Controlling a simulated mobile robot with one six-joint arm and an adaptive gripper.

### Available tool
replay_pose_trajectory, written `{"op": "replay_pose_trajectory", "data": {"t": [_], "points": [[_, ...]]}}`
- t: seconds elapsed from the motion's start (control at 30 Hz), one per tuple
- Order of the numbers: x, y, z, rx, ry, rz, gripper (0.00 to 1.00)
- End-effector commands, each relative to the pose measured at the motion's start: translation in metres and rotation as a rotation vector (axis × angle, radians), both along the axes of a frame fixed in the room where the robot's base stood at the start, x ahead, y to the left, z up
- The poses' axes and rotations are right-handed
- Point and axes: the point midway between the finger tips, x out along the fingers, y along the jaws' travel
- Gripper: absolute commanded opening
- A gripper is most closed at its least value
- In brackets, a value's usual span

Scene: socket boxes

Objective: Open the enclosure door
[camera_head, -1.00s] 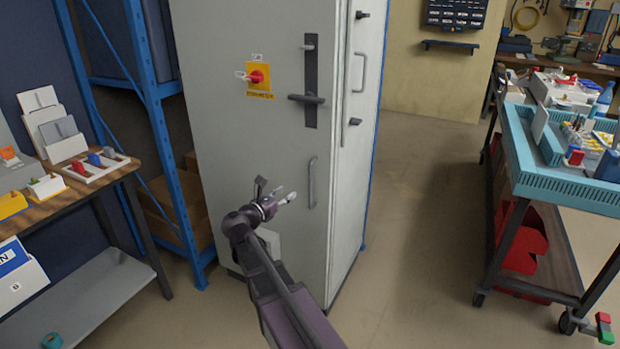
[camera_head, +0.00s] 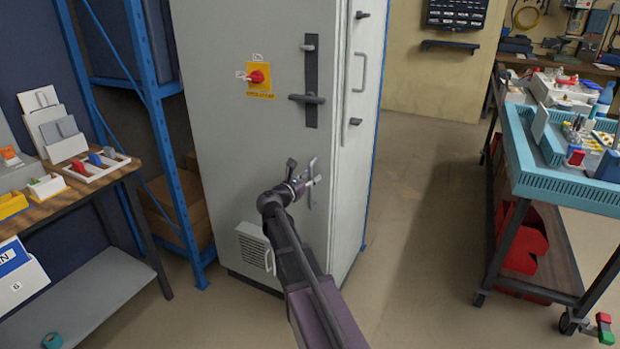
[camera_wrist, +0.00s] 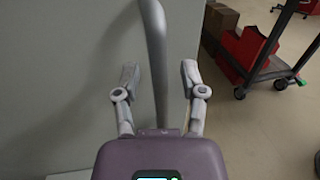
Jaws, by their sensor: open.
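The tall grey enclosure (camera_head: 225,150) stands in the middle of the head view, with its front door shut. A dark latch plate with a horizontal lever (camera_head: 307,98) is on the door's upper right. A grey vertical pull handle (camera_wrist: 157,50) shows in the wrist view, running between my spread fingers. My gripper (camera_head: 310,184) is open at this handle, low on the door's right side, and partly hides it in the head view. In the wrist view my gripper (camera_wrist: 160,82) has a gap on both sides of the handle. I cannot tell whether either finger touches it.
A red rotary switch (camera_head: 257,77) on a yellow plate is on the door's left. A blue rack (camera_head: 160,130) and a wooden bench (camera_head: 75,200) stand to the left. A turquoise cart (camera_head: 560,190) is at right. Open floor (camera_head: 430,230) lies between enclosure and cart.

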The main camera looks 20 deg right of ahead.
Motion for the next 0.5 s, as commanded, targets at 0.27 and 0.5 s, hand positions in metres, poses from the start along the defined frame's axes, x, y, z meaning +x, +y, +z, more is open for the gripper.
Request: {"op": "replay_pose_trajectory", "data": {"t": [0.27,0.5], "points": [[0.0011,-0.0027,0.0,0.0,0.0,0.0,0.54],[0.0011,-0.0026,0.0,0.0,0.0,0.0,0.09]]}}
